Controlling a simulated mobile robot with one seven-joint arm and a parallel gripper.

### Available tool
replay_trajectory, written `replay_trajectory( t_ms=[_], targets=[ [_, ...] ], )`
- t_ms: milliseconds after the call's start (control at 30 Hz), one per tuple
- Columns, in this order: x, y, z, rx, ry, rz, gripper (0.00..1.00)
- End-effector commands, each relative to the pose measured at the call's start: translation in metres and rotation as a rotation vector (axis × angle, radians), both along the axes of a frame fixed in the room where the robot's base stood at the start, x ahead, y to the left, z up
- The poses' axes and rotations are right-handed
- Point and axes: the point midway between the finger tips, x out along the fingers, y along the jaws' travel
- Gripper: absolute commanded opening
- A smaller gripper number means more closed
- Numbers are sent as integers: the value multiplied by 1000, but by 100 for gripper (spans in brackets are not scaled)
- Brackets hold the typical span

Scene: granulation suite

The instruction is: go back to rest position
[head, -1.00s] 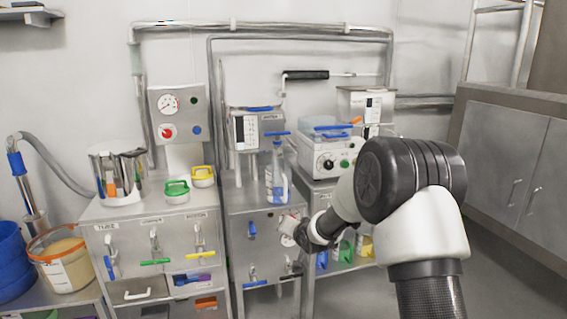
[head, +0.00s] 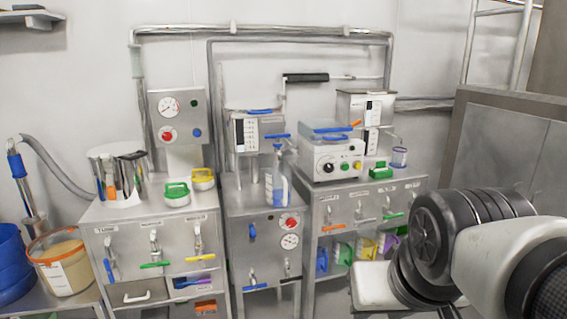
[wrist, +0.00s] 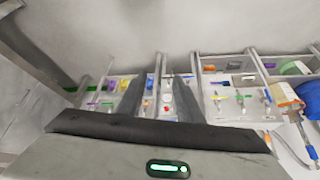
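My gripper (wrist: 160,85) shows in the wrist view as two dark fingers spread apart. I see nothing between them except the distant middle cabinet, so it is open and empty. In the head view my arm (head: 450,245) is folded at the lower right, in front of the right cabinet's lower part and the grey cupboard. The gripper itself is not visible in the head view.
Three steel cabinets stand along the wall: left (head: 150,215), middle (head: 245,205) and right (head: 335,197). A spray bottle (head: 277,180) stands on the middle one. A grey cupboard (head: 500,140) is at right. A tub (head: 62,268) is at left.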

Motion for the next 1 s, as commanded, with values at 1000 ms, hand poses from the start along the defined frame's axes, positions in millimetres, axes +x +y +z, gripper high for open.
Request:
replay_trajectory(
  t_ms=[1000],
  targets=[
    [-21,0,272,-1,20,17,33]
  ],
)
